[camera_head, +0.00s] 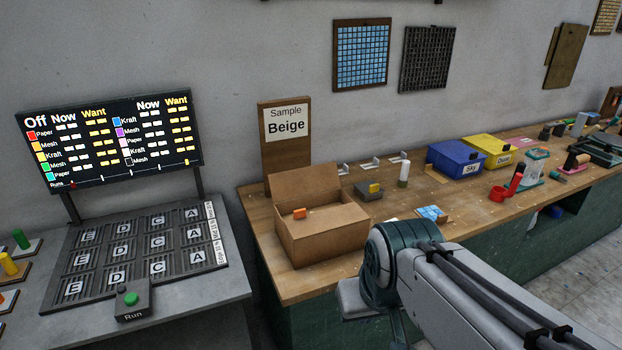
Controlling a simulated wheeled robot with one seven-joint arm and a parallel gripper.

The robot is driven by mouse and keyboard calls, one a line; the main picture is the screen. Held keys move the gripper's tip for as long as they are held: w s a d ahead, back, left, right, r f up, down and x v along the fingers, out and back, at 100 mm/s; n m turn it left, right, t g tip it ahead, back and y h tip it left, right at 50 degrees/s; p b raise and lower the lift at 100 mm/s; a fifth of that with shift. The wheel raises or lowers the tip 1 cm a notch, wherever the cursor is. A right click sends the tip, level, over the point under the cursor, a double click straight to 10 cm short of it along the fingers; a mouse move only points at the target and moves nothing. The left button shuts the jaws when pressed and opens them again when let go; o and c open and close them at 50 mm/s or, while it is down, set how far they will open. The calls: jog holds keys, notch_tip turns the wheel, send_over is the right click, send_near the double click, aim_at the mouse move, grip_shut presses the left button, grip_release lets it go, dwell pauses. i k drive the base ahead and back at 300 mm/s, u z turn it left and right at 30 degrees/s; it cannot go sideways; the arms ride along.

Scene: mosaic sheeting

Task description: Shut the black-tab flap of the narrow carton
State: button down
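A brown cardboard carton (330,240) stands on the wooden bench, left of my arm. A panel (305,183) stands raised along its back edge. A small orange tab (300,213) shows at the left of its top. I see no black tab on this carton, and I cannot tell whether it is the narrow one.
The wooden bench (262,220) also holds a grey block with a yellow piece (370,189), a white cylinder (403,172), a blue tile sheet (432,213) and red holders (497,193). A Beige sample board (285,155) stands behind the carton. A grey table (190,290) is at left.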

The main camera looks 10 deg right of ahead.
aim_at(289, 185)
jog(key=u, duration=0.3)
jog(key=i, duration=1.05)
jog(key=z, duration=0.55)
